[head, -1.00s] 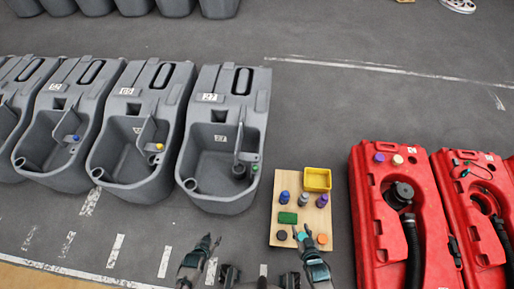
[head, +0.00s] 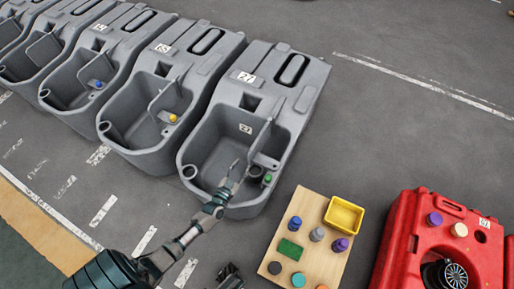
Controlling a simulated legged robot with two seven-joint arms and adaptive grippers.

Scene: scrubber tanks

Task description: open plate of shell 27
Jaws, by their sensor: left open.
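Shell 27 (head: 295,98) is the grey tank at the right end of the grey row, with a "27" label on its top. Its open basin has a second small label on the inner back wall. A thin grey upright plate (head: 262,138) stands at the basin's right side, beside a ledge with a dark round port and a green cap (head: 267,178). My left gripper (head: 236,172) is open, over the front right of the basin, just left of the port. I cannot tell whether it touches the plate.
A wooden board (head: 305,265) with coloured bottles, a green block, round pieces and a yellow bin (head: 344,215) lies right of the shell. A red tank (head: 440,235) stands further right. Other grey shells (head: 160,95) stand close on the left. Floor behind is clear.

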